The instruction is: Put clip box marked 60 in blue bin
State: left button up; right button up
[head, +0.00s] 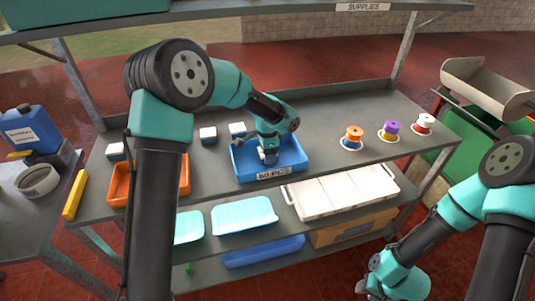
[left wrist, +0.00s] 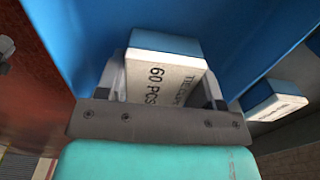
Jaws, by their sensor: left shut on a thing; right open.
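The clip box (left wrist: 165,75) is held in my left gripper (left wrist: 165,98); its pale face reads "60 PCS" and part of a second line, and its side is blue. In the head view my left gripper (head: 267,152) is inside the outline of the blue bin (head: 240,170) on the upper shelf, with the box mostly hidden there. Blue bin walls (left wrist: 240,30) surround the box in the left wrist view. I cannot tell whether the box touches the bin floor. My right gripper (head: 368,284) is open and empty, low at the front right.
An orange bin (head: 120,185) and small white-topped boxes (head: 208,135) stand left of the blue bin. Spools (head: 352,137) stand to its right. A white tray (head: 340,190) is on the shelf below. A blue jug (head: 30,130) stands at far left.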

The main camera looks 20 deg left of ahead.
pick_arm(q)
jog(key=shift+f, duration=0.25)
jog(key=shift+f, duration=0.1)
jog(key=o, duration=0.9)
notch_tip(320, 180, up, 12)
jog(key=shift+r, duration=0.15)
dwell(0.6)
